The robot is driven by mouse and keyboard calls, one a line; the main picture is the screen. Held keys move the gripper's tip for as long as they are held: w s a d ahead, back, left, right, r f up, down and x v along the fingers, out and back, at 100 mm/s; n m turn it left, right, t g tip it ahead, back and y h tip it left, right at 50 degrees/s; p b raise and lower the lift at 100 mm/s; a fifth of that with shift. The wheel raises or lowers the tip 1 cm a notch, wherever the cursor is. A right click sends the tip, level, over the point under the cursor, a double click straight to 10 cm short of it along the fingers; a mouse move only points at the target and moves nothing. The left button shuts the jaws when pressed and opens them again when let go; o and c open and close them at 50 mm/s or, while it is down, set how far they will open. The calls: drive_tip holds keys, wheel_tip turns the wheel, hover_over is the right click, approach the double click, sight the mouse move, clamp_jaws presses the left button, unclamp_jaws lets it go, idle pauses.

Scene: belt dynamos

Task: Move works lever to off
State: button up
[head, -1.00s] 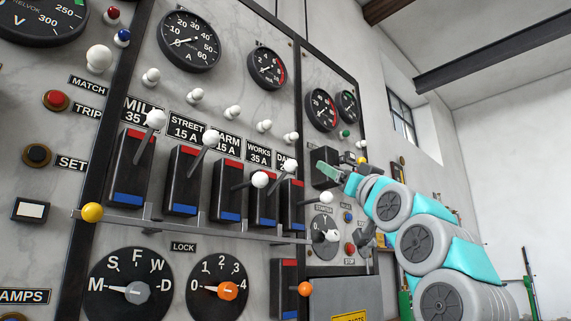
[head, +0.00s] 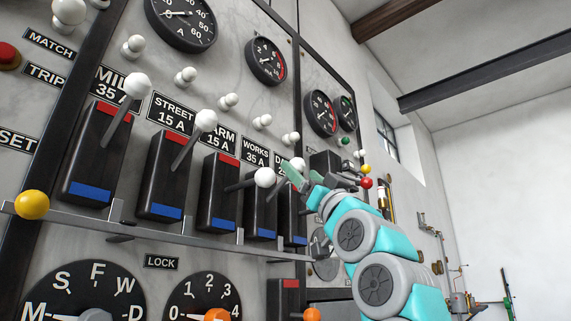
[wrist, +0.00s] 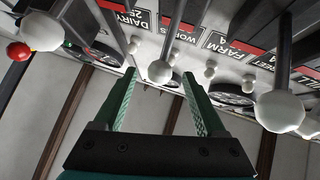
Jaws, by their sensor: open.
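The works lever ends in a white knob (head: 297,164) and slants up and outward from its dark switch box (head: 261,212), fourth in the row. The box has a red band at its top and a blue band at its bottom. My gripper (head: 292,177) is beside this knob, with a green finger overlapping the lever. In the wrist view my gripper (wrist: 158,80) is open, and a white knob (wrist: 160,72), apparently the works one, shows between the fingertips. Contact cannot be told. The works label (head: 255,151) is above the box.
The farm lever's knob (head: 264,178) sticks out just left of my gripper. The street knob (head: 206,121) and mill knob (head: 137,86) stand farther left. A metal bar (head: 170,236) with a yellow ball runs below the boxes. Open room lies to the right.

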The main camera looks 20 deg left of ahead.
sight(291, 161)
drive_tip(key=p+x, duration=0.3)
drive_tip(key=x, duration=0.2)
drive_tip(key=shift+w+a+r+p, duration=0.1)
drive_tip(key=shift+r+p, duration=0.2)
drive_tip(key=shift+r, duration=0.05)
drive_tip(key=shift+w+a+r+p, duration=0.35)
drive_tip(key=shift+a+p, duration=0.15)
clamp_jaws()
idle(1.0)
